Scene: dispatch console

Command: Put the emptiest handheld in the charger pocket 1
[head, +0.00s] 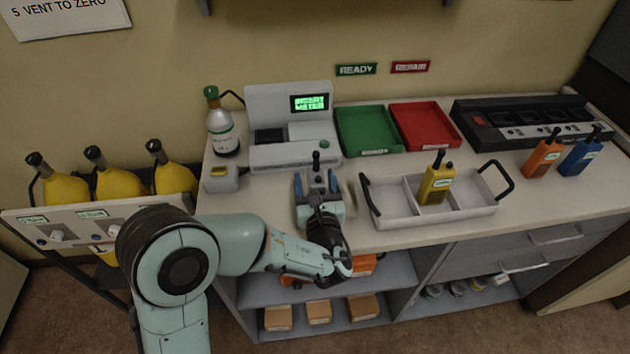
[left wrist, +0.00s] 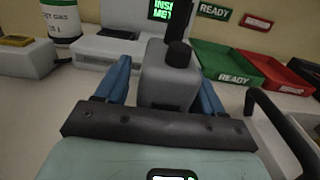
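A grey handheld (head: 317,178) with a black antenna stands upright near the table's front edge; it also shows in the left wrist view (left wrist: 168,80). My left gripper (head: 317,186) has its blue fingers on either side of it, and a gap shows at the left finger, so it looks open around it. A yellow handheld (head: 437,184) stands in the grey divided tray. An orange handheld (head: 543,156) and a blue handheld (head: 581,154) stand at the right. The black charger (head: 482,120) with several pockets lies behind them; pocket numbers are not legible. My right gripper is not in view.
A test station (head: 265,105) with a green "insert meter" screen stands behind the gripper, beside a gas bottle (head: 221,125). A green tray (head: 368,131) and a red tray (head: 424,127) lie at the back. The grey tray (head: 395,206) has raised black handles right of my gripper.

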